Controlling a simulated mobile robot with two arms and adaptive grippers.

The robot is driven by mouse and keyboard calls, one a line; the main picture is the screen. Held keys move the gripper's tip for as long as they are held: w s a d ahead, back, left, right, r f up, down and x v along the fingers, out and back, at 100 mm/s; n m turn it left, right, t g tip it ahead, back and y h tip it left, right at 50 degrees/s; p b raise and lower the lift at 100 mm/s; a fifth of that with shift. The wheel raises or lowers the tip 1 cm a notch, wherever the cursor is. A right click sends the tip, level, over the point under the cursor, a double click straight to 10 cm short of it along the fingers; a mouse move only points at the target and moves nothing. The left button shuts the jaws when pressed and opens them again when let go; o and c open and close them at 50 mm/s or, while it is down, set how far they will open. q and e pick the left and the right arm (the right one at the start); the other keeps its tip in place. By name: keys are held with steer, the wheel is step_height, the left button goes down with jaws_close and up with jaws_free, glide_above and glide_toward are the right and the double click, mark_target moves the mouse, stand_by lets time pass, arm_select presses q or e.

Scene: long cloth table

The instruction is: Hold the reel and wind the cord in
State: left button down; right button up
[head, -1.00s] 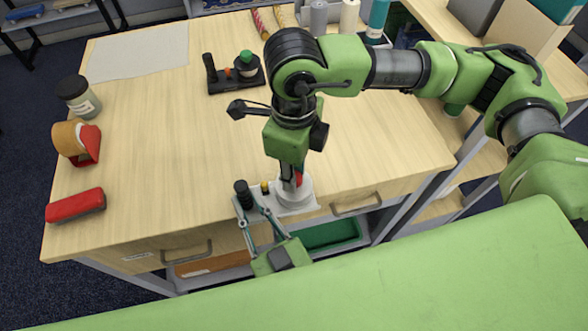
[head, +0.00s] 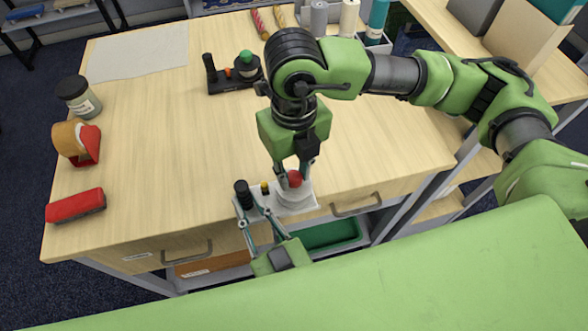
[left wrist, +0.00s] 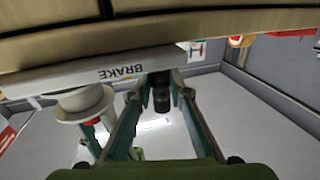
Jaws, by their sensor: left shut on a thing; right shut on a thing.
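A white reel unit stands at the table's front edge; its pale base (head: 283,210) carries a white drum (head: 296,195) with a red knob (head: 294,179) on top. A black upright handle (head: 242,188) stands at its left end. My left gripper (head: 250,210) is shut on this handle; in the left wrist view the handle (left wrist: 161,95) shows between its fingers. The drum (left wrist: 85,103) also shows there, beside the word BRAKE on the base (left wrist: 120,75). My right gripper (head: 296,172) points down from above and is shut on the red knob. I cannot make out the cord.
A black-based unit with a green knob (head: 246,60) stands further back. A tape dispenser (head: 75,142), a red case (head: 75,206) and a grey jar (head: 77,95) are at the left. A grey sheet (head: 138,52) lies at the back left. The table's middle is clear.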

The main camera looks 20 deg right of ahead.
mark_target(294, 176)
stand_by(0.5)
steer(key=o, duration=1.1)
steer(key=shift+o, duration=0.2)
step_height(294, 176, up, 12)
